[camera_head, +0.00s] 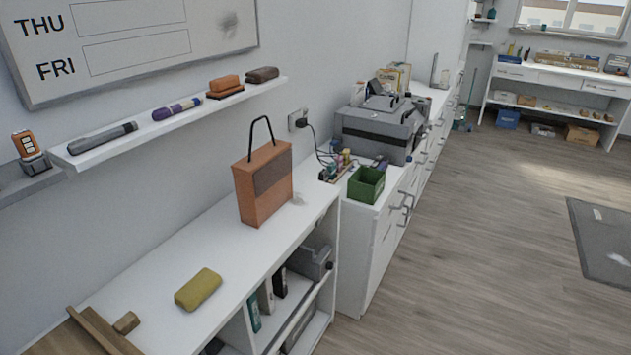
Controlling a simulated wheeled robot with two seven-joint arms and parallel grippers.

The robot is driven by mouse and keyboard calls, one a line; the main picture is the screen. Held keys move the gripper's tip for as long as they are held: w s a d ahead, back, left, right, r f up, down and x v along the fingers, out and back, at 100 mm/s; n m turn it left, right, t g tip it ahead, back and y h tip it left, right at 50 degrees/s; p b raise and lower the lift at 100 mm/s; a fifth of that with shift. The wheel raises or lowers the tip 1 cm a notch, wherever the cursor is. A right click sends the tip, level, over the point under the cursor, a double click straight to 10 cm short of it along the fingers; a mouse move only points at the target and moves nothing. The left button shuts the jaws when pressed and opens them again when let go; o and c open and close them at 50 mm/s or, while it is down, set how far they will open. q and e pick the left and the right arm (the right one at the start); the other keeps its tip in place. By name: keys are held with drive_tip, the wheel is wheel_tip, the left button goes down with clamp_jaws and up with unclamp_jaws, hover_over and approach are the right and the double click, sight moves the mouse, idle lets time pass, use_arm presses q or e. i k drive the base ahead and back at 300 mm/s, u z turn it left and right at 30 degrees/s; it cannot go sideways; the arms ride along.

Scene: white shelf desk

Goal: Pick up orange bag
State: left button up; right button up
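The orange bag (258,197) stands upright on the white shelf desk (215,240), near its right end and close to the wall. It is box-shaped, with a darker brown panel on its front. A thin black handle loop (261,125) rises from its top. Nothing touches the bag except the desk under it. Neither of my grippers shows in the head view.
A yellow-green case (198,289) lies on the desk in front and to the left of the bag. A narrow wall shelf (210,102) with several small items runs above the desk. A green box (366,184) and a grey printer (378,130) stand on the cabinet to the right.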

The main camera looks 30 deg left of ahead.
sight(262, 179)
drive_tip(key=z, duration=0.05)
drive_tip(key=i, duration=1.15)
drive_tip(key=u, duration=1.95)
